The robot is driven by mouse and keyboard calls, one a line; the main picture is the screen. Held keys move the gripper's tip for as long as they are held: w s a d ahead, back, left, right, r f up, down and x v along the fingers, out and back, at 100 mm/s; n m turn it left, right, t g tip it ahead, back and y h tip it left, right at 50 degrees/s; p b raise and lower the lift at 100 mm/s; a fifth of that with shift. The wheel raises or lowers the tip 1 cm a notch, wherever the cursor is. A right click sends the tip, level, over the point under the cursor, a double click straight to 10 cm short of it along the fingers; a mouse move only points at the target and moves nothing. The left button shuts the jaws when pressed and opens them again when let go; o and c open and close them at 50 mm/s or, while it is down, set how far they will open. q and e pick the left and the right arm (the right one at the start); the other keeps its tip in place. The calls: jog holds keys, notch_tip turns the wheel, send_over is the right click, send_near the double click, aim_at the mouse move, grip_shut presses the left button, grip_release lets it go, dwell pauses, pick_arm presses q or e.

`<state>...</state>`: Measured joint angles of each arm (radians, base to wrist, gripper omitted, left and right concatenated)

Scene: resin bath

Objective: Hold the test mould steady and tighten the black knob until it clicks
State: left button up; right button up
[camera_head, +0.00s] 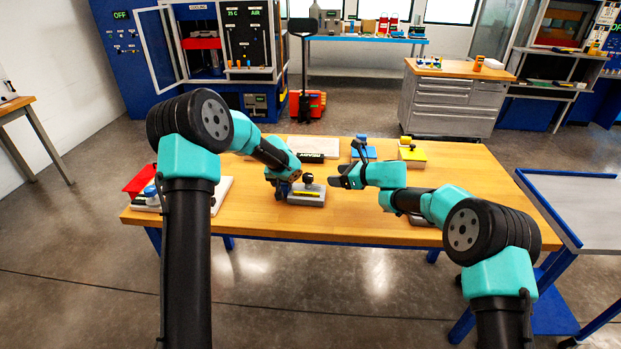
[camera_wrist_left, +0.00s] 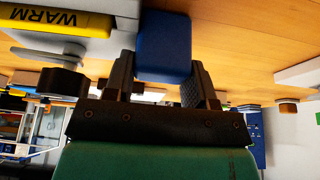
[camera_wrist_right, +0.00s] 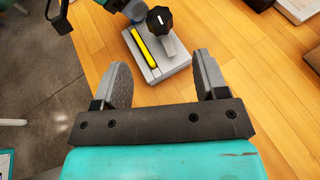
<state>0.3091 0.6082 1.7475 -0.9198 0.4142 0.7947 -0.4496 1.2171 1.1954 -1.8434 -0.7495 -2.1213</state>
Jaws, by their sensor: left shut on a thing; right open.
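The test mould (camera_head: 305,196) is a grey block on the wooden table, with a yellow strip and a black knob (camera_head: 308,178) on top. It also shows in the right wrist view (camera_wrist_right: 183,61), with the knob (camera_wrist_right: 160,19) upright on it. My left gripper (camera_head: 284,190) is at the mould's left side. In the left wrist view its fingers are shut on a blue block (camera_wrist_left: 163,50); the yellow label there reads WARM (camera_wrist_left: 60,19). The knob (camera_wrist_left: 61,83) is beside the left finger there. My right gripper (camera_wrist_right: 160,78) is open and empty, right of the mould and apart from the knob.
A blue item (camera_head: 363,153) and a yellow item (camera_head: 412,155) sit at the table's back. A red bin (camera_head: 140,181) is at the left end. The wooden table (camera_head: 460,165) is clear at the right back.

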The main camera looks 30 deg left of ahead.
aim_at(311, 177)
jog(key=shift+d+f, duration=0.15)
jog(key=shift+s, duration=0.1)
jog(key=shift+x, duration=6)
jog(key=c, duration=0.9)
jog(key=shift+c, duration=0.2)
